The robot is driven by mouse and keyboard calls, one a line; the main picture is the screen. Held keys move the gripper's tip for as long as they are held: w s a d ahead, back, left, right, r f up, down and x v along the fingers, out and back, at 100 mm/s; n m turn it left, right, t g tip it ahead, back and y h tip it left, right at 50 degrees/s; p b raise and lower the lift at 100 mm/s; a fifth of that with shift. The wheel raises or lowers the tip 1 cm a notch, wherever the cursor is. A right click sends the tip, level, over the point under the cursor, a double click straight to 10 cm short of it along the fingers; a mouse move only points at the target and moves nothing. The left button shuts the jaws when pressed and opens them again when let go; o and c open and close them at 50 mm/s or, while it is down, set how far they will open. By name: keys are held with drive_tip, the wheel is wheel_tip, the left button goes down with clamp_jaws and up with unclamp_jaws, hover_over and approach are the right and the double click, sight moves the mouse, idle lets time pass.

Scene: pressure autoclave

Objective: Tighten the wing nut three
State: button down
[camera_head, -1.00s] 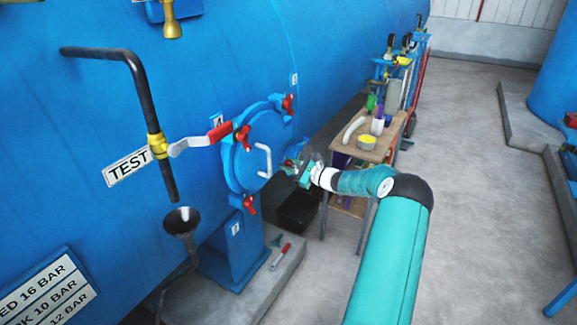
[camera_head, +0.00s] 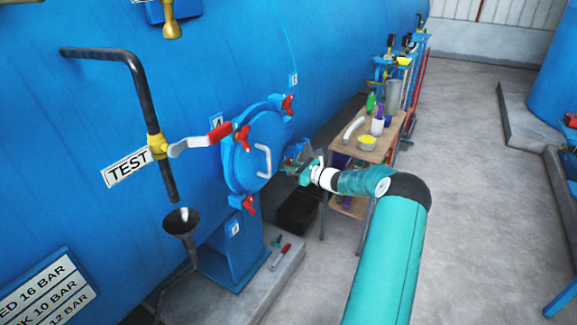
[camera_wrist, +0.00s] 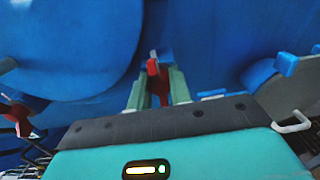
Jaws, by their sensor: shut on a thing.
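My gripper (camera_head: 292,165) is at the right side of the door. In the wrist view, my gripper (camera_wrist: 158,92) has its two green fingers on either side of a red wing nut (camera_wrist: 153,68) and is shut on it. I cannot read a number on this nut. Another red wing nut (camera_wrist: 16,116) shows at the left of the wrist view.
A red-handled valve (camera_head: 205,139) on a black pipe and a funnel (camera_head: 181,222) stand left of the door. A wooden cart (camera_head: 375,152) with bottles and a yellow tin is behind my arm. A red-handled tool (camera_head: 281,256) lies on the plinth.

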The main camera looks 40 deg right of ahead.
drive_tip(key=shift+w+a+r, duration=0.1)
drive_tip(key=shift+w, duration=0.05)
drive_tip(key=c, duration=1.3)
unclamp_jaws()
drive_tip(key=v, duration=1.4)
